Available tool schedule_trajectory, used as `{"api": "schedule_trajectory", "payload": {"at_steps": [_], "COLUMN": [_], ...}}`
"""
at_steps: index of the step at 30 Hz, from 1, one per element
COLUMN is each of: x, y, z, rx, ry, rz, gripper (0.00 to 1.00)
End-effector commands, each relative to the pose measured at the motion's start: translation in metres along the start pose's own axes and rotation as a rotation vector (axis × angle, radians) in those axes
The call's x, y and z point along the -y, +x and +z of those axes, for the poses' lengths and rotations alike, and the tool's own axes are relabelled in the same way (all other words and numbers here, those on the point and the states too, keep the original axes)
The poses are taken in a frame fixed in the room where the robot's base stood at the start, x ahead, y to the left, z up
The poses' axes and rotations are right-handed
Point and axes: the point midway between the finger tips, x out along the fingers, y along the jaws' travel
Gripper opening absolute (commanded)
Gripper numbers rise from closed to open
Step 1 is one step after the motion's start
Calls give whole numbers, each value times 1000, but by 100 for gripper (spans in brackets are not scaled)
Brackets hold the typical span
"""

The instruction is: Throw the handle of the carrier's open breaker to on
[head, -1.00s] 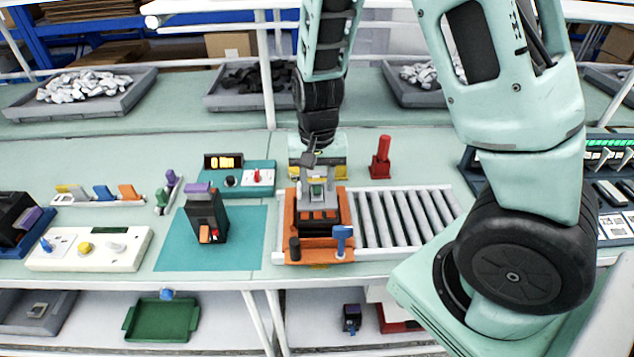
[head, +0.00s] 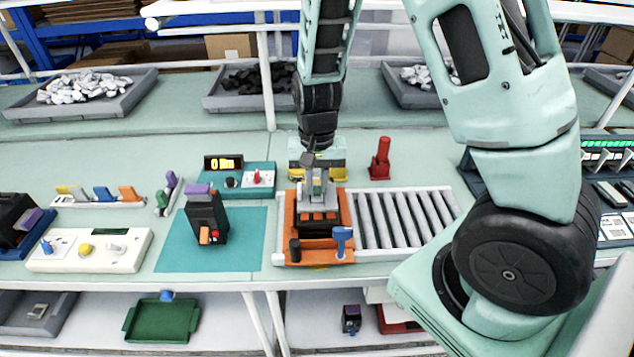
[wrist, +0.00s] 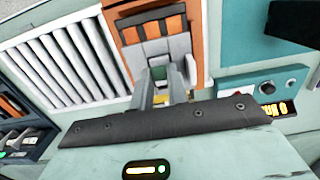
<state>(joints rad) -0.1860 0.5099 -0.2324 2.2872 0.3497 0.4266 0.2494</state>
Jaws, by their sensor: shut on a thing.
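The orange carrier (head: 289,218) sits at the left end of the roller track, and its orange frame also shows in the wrist view (wrist: 192,22). A dark breaker with orange blocks (head: 318,216) is in it. My gripper (head: 318,190) is over the breaker, pointing down. In the wrist view its two grey fingers (wrist: 162,84) are close together on either side of a small grey-and-green part, which I take as the breaker's handle (wrist: 160,72). The fingers are shut on it. They hide much of the handle, so its exact throw position cannot be told.
A blue clamp lever (head: 342,240) and a black knob (head: 295,248) stand on the carrier's front. Rollers (head: 405,218) lie to the right, a red post (head: 381,158) behind. Another breaker (head: 206,215) stands on a teal mat. A teal meter box (head: 262,178) is close left.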

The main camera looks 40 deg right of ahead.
Motion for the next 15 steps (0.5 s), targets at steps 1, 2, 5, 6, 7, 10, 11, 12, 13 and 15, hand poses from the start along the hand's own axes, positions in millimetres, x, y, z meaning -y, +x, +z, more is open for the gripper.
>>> {"api": "schedule_trajectory", "payload": {"at_steps": [1, 2, 5, 6, 7, 10, 11, 12, 13, 15], "x": [0, 0, 0, 0, 0, -1, 0, 0, 0, 0], "y": [-2, -3, -4, -5, -6, -6, -7, -7, -6, -6], "z": [-3, -4, -9, -11, -13, -18, -20, -23, -24, -29], "rx": [22, 38, 106, 138, 162, 254, 282, 320, 349, 416], "ry": [3, 3, 4, 4, 4, 4, 3, 3, 3, 3], "rz": [-1, -2, -2, -2, -2, -2, -2, -2, -2, -2], "gripper": [0, 0, 0, 0, 0, 0, 0, 0, 0, 0]}}
